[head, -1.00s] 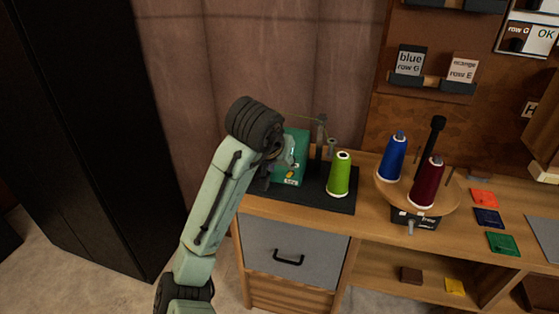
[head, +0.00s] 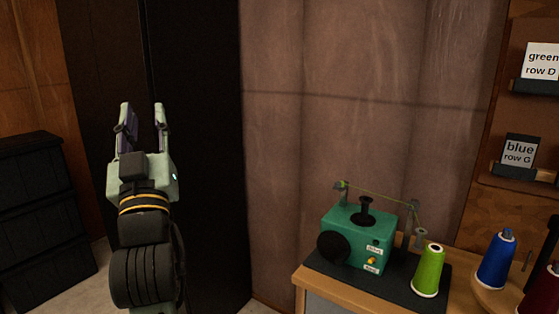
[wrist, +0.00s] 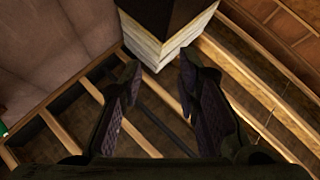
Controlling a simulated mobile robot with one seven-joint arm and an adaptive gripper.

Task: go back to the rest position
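My gripper (head: 143,118) is raised on the left of the head view, in front of the tall black cabinet. Its two fingers point up and stand apart with nothing between them. In the wrist view my gripper (wrist: 157,90) also shows open and empty, facing the wooden ceiling beams. The gripper is well clear of the bench and of everything on it.
A green winding machine (head: 357,235) stands on a dark mat on the bench, with a lime-green thread cone (head: 428,271) beside it. A blue cone (head: 496,260) stands further right. The black cabinet (head: 205,130) is behind my arm. Dark stacked drawers (head: 42,210) stand at far left.

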